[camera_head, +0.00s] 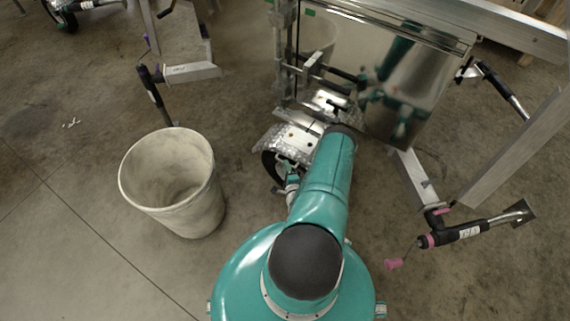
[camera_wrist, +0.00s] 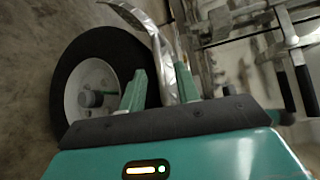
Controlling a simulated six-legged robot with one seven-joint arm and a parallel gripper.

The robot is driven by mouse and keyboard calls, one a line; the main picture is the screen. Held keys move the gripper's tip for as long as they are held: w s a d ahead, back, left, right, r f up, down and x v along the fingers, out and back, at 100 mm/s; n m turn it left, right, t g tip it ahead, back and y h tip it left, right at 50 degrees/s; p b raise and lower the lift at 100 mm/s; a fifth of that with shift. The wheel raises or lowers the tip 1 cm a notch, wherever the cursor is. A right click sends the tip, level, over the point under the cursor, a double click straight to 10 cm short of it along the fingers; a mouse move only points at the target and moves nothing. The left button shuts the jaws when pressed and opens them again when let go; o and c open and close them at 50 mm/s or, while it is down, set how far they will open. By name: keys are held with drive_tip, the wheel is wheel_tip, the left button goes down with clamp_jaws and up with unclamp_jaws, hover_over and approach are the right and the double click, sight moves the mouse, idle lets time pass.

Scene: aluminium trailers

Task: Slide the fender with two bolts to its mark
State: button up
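The fender (camera_head: 290,138) is a shiny, curved plate above the trailer wheel in the head view, with small dark and reddish spots on its top. The spots are too small to tell as bolts. In the wrist view the fender (camera_wrist: 165,50) shows nearly edge-on, its rim running down between the fingers of my gripper (camera_wrist: 160,72). The fingers stand apart, with a gap between the left finger and the metal; the right finger is close to the metal, and I cannot tell if it touches. My gripper (camera_head: 292,182) is at the fender's near edge in the head view. No mark is clear.
The tyre with its white hub (camera_wrist: 90,90) is just left of my gripper. A pale bucket (camera_head: 175,185) stands left of the wheel. The shiny trailer box (camera_head: 390,60) is behind the fender. Jack legs with handles (camera_head: 460,232) stick out at right. Open floor lies at left.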

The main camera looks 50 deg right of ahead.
drive_tip(key=v, duration=1)
drive_tip(key=shift+s+r, duration=0.1)
